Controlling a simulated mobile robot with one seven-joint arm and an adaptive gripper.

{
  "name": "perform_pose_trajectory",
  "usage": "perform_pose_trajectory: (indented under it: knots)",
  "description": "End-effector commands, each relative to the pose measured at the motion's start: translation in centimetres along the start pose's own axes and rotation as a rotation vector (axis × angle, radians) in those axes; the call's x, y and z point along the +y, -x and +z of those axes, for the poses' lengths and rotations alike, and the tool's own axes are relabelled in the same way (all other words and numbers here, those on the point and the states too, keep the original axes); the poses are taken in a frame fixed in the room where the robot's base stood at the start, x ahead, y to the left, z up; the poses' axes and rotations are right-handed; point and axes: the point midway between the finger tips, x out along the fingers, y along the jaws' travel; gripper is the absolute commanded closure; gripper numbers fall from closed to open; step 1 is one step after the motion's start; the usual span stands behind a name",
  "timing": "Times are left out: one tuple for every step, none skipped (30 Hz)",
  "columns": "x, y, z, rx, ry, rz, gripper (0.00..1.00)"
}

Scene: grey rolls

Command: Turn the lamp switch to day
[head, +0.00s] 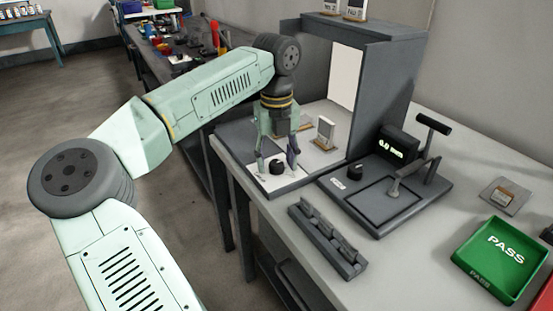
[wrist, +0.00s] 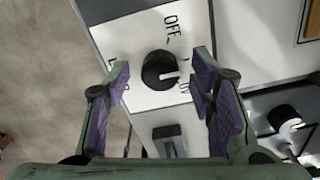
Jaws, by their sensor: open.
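The lamp switch is a round black knob (head: 277,167) on a white plate (head: 262,182) at the front of the grey light booth (head: 389,60). In the wrist view the knob (wrist: 157,69) has a white pointer mark toward the right, at a label partly covered by my right finger. "OFF" is printed above the knob. Another label at left is mostly hidden by my left finger. My gripper (wrist: 162,72) is open, with one purple-padded finger on each side of the knob and visible gaps between. In the head view my gripper (head: 278,158) points down over the switch.
A small framed card (head: 325,130) stands inside the booth. A gauge with a lit display (head: 391,146) and a lever (head: 432,140) stands to the right. A grey slotted rack (head: 328,240) lies in front. A green PASS tray (head: 501,258) is at the far right.

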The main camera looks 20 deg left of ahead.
Motion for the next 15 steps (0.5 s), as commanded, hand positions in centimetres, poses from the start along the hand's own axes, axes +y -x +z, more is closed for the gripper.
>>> perform_pose_trajectory:
  knots:
    - [0.0, 0.5, 0.0, -0.003, 0.0, 0.0, 0.5]
    - [0.0, 0.8, 0.1, -0.003, 0.0, 0.0, 0.5]
    - [-0.1, 1.4, 0.1, -0.003, 0.001, -0.001, 0.5]
    - [-0.1, 1.9, 0.1, -0.003, 0.001, -0.001, 0.5]
    - [-0.1, 2.6, 0.0, -0.004, 0.001, -0.001, 0.5]
    - [0.0, 3.4, 0.1, -0.005, 0.001, 0.0, 0.5]
    - [0.0, 4.0, 0.1, -0.005, 0.001, -0.001, 0.5]
    - [-0.1, 4.7, 0.1, -0.005, 0.001, -0.001, 0.5]
    - [0.0, 5.6, 0.1, -0.004, 0.001, 0.0, 0.5]
    - [-0.1, 6.3, 0.1, -0.005, 0.002, -0.001, 0.5]
    - [-0.1, 7.0, 0.1, -0.005, 0.001, -0.001, 0.5]
    - [-0.1, 7.8, 0.0, -0.004, 0.001, -0.001, 0.5]
    - [-0.1, 8.3, 0.0, -0.004, 0.0, -0.001, 0.5]
    - [-0.1, 8.9, 0.1, -0.004, 0.001, -0.001, 0.5]
    - [-0.1, 9.5, 0.0, -0.004, 0.001, 0.0, 0.5]
